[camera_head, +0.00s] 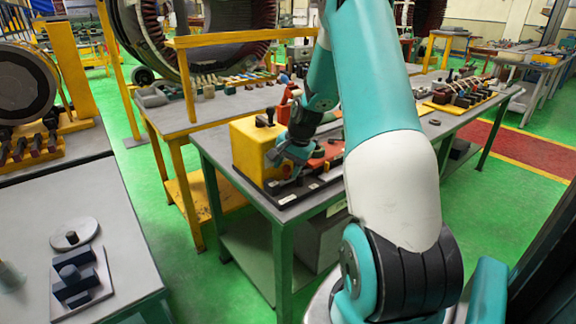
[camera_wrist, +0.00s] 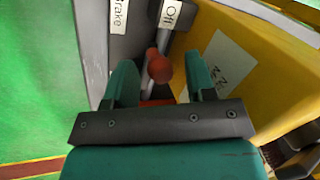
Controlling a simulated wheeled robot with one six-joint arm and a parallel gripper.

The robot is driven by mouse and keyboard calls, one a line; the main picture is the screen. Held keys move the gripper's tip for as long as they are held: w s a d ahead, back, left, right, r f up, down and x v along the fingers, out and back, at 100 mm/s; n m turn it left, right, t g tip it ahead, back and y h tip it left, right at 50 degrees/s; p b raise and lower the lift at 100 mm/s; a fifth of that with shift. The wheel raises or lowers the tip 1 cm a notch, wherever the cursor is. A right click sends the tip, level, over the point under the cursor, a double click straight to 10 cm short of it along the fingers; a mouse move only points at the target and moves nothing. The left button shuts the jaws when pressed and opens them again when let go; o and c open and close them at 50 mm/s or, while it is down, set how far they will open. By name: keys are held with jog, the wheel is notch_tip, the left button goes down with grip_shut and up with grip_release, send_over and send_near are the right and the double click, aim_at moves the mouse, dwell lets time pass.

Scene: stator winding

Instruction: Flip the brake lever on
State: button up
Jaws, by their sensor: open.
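The brake lever shows in the wrist view as a grey rod with a red ball knob (camera_wrist: 160,69). It stands beside a white "Brake" label (camera_wrist: 117,16) and an "Off" label (camera_wrist: 172,14). My gripper (camera_wrist: 159,62) is open, with one teal finger on each side of the knob. Gaps show between the knob and both fingers. In the head view my gripper (camera_head: 283,157) is low at the front of the yellow box (camera_head: 247,150). I cannot make out the brake lever there.
The yellow box wall (camera_wrist: 240,70) rises close to the right finger in the wrist view. The box stands on a grey workbench (camera_head: 222,150) with a red part (camera_head: 330,158) beside it. Another grey table (camera_head: 90,215) with metal parts stands at left. Green floor lies between them.

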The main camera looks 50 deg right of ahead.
jog(key=c, duration=0.9)
jog(key=n, duration=0.1)
jog(key=s+n, duration=0.1)
jog(key=n, duration=0.1)
jog(key=shift+s+r+y+p, duration=0.1)
jog(key=shift+s+y+p, duration=0.1)
jog(key=shift+y+p, duration=0.2)
jog(key=n, duration=0.1)
jog(key=s+n, duration=0.1)
jog(key=n, duration=0.1)
jog(key=shift+s+d+n+g+y+p, duration=0.2)
jog(key=shift+d+n+g+y+p, duration=0.05)
jog(key=shift+n+g+y+p, duration=0.15)
jog(key=n, duration=0.1)
jog(key=s+d+n+g, duration=0.1)
jog(key=n, duration=0.1)
jog(key=shift+s+n+y, duration=0.15)
jog(key=shift+n+y, duration=0.15)
jog(key=shift+s+d+n+g, duration=0.25)
jog(key=shift+d+n, duration=0.05)
jog(key=shift+n, duration=0.65)
jog(key=shift+s+d+n+g, duration=0.2)
jog(key=shift+d+n+g, duration=0.05)
jog(key=shift+n, duration=0.7)
